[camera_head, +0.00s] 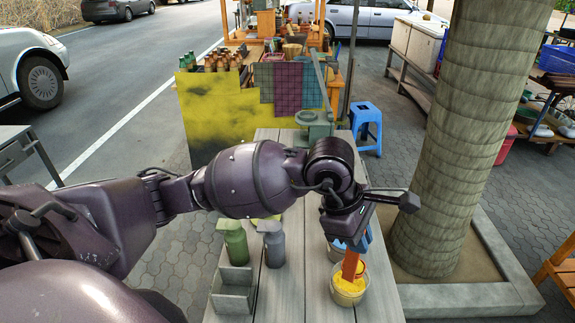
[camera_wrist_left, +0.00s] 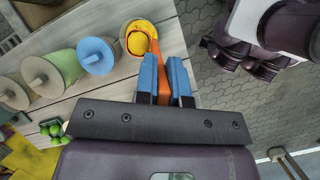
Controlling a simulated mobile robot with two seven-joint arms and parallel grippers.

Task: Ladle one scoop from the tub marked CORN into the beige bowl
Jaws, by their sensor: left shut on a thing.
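A clear tub of yellow contents (camera_head: 352,296) stands at the right edge of the wooden table; it also shows in the wrist view (camera_wrist_left: 128,30). I cannot read any marking on it. My left gripper (camera_head: 360,243) is above this tub, its blue fingers (camera_wrist_left: 165,80) shut on the orange handle of a ladle (camera_head: 350,264). The handle points down into the tub, and the ladle's orange head (camera_wrist_left: 150,30) is over or in the yellow contents. I cannot make out the beige bowl. My right gripper is not in view.
A tree trunk (camera_head: 440,150) rises close on the right.

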